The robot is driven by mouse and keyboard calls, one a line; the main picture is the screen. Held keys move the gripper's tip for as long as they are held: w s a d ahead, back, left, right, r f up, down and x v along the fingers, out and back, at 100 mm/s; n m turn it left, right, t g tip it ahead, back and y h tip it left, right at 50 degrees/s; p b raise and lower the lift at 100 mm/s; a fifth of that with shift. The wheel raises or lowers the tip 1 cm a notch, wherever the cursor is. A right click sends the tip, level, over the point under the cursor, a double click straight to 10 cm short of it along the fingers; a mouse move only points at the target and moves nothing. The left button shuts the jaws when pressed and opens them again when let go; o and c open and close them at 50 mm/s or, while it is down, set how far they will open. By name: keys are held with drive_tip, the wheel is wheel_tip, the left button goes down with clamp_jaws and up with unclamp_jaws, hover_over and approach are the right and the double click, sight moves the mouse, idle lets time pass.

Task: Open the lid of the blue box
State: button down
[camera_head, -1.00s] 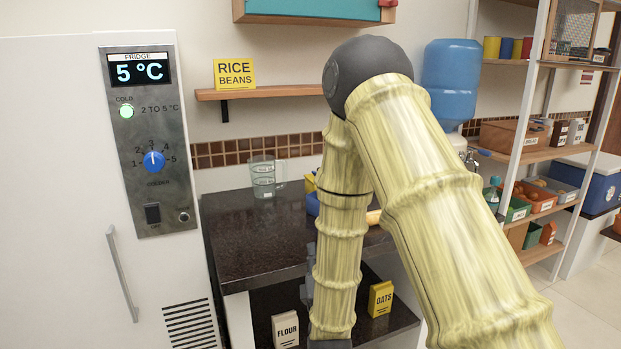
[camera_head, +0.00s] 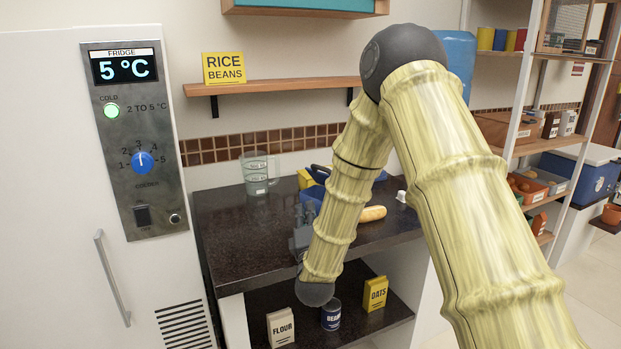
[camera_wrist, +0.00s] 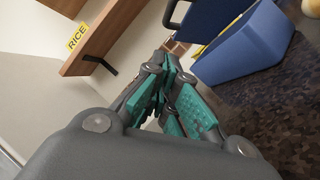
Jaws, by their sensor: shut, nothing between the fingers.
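The blue box (camera_head: 311,197) stands on the dark counter, partly hidden behind my forearm in the head view. In the wrist view the blue box (camera_wrist: 243,48) is at the upper right, and its top looks open. A dark blue panel (camera_wrist: 208,18) with a dark handle rises beside it and looks like its raised lid; the hinge is not clear. My gripper (camera_head: 301,214) is left of my forearm, near the box's front left side. In the wrist view my gripper (camera_wrist: 170,62) has its green-padded fingers together, empty, just left of the box. Contact is not visible.
A bread loaf (camera_head: 373,214), a yellow container (camera_head: 305,179) and a measuring jug (camera_head: 256,174) are on the counter (camera_head: 236,238). A shelf (camera_head: 275,87) is above. Flour (camera_head: 281,327), beans (camera_head: 331,314) and oats (camera_head: 375,293) stand below. The fridge (camera_head: 60,200) is at left.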

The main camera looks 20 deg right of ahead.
drive_tip(key=s+d+r+p+x, duration=0.1)
drive_tip(key=d+x, duration=0.1)
drive_tip(key=x, duration=0.9)
drive_tip(key=shift+w+d+p, duration=0.2)
drive_tip(key=shift+d+p, duration=0.05)
drive_tip(key=shift+p, duration=0.15)
drive_tip(key=shift+w+r, duration=0.1)
drive_tip(key=shift+r, duration=0.2)
